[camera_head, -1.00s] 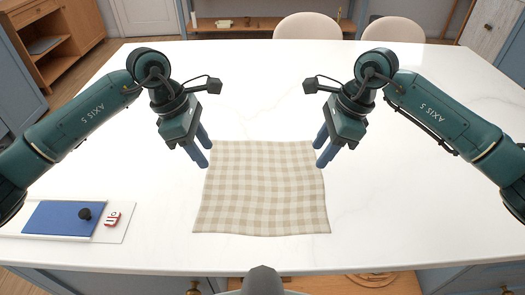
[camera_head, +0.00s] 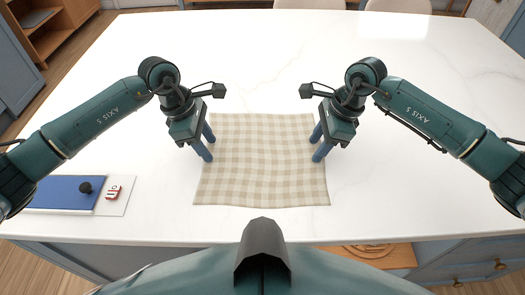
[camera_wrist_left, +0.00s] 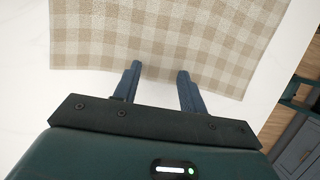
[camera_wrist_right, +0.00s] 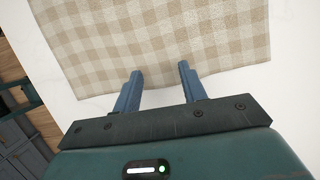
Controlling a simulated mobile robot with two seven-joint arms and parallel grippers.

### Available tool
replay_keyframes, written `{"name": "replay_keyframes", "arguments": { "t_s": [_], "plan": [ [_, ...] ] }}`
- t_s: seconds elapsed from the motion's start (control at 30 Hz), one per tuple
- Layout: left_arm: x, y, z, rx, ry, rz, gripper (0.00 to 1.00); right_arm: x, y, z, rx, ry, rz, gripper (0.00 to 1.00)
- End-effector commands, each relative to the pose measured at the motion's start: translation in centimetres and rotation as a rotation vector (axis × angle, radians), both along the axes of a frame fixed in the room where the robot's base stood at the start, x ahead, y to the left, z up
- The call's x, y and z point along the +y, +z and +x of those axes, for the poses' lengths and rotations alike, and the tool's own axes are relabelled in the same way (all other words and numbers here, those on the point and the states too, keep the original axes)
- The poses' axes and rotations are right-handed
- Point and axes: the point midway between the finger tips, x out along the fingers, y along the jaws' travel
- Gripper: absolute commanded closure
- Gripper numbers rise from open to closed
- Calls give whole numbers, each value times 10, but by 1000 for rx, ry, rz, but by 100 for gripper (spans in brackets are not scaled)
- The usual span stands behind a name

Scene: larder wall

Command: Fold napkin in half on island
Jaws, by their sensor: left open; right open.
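A beige checked napkin (camera_head: 262,165) lies spread flat, slightly wavy, on the white island (camera_head: 400,200). My left gripper (camera_head: 208,146) is at the napkin's left edge, with its two blue fingers apart and empty. My right gripper (camera_head: 318,146) is at the napkin's right edge, also open and empty. In the left wrist view the napkin (camera_wrist_left: 165,35) lies just beyond the open fingers (camera_wrist_left: 158,75). In the right wrist view the napkin (camera_wrist_right: 150,40) likewise lies just beyond the open fingers (camera_wrist_right: 160,75). I cannot tell whether any fingertip touches the cloth.
A blue board (camera_head: 60,192) with a dark knob and a small red-and-white item (camera_head: 113,192) lie on a white sheet at the island's left. Chairs (camera_head: 398,6) stand behind the far edge. The island around the napkin is clear.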

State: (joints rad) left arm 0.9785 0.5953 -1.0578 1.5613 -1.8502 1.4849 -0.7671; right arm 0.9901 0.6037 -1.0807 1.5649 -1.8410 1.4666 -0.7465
Motion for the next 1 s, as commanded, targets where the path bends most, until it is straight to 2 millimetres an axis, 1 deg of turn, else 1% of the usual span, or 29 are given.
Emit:
{"name": "replay_keyframes", "arguments": {
  "t_s": [0.13, 0.23, 0.3, 0.63, 1.0],
  "plan": [
    [0, -1, 0, 1, 0, 0, 58, 0, -1, 0, 0, 0, 0, 58],
    [0, -5, 0, 1, 0, 0, 58, 0, -5, 0, 0, 0, 0, 58],
    [0, -3, 0, 0, 0, 0, 58, 0, -3, 0, 0, 0, 0, 58],
    [0, -5, 0, 1, 1, 0, 59, 0, -4, 0, 1, 0, -1, 59],
    [0, -5, 0, 3, 0, 1, 74, 0, -5, 0, 2, 1, -2, 74]
  ]
}}
